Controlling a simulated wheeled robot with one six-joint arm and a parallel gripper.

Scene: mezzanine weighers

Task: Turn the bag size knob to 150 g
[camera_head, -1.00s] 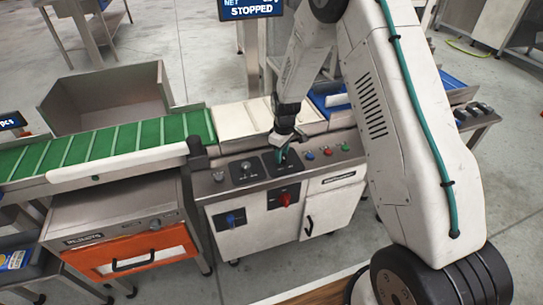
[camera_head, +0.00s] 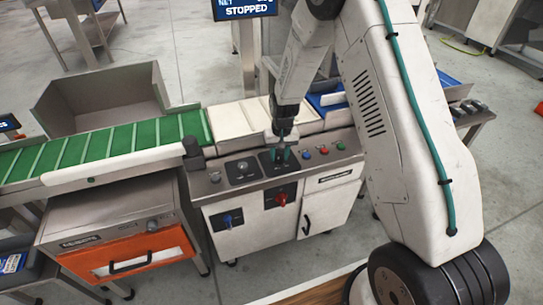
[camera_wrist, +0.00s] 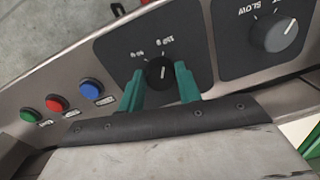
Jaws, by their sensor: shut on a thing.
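The bag size knob (camera_wrist: 159,73) is a small black dial with a pale pointer line on a dark panel plate (camera_wrist: 198,62). My gripper (camera_wrist: 160,82) has its green fingers on either side of the knob, shut on it. In the wrist view the panel is upside down and the pointer line points towards the top of the picture. Small white marks stand around the dial, too small to read surely. In the head view my gripper (camera_head: 279,153) is down at the panel and hides the knob.
A larger grey speed knob (camera_wrist: 278,38) marked SLOW sits beside it. Blue (camera_wrist: 90,87), red (camera_wrist: 56,103) and green (camera_wrist: 29,115) buttons are on the other side. A red switch (camera_head: 281,200) and a blue switch (camera_head: 232,219) are on the cabinet front. A screen (camera_head: 245,10) reads STOPPED.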

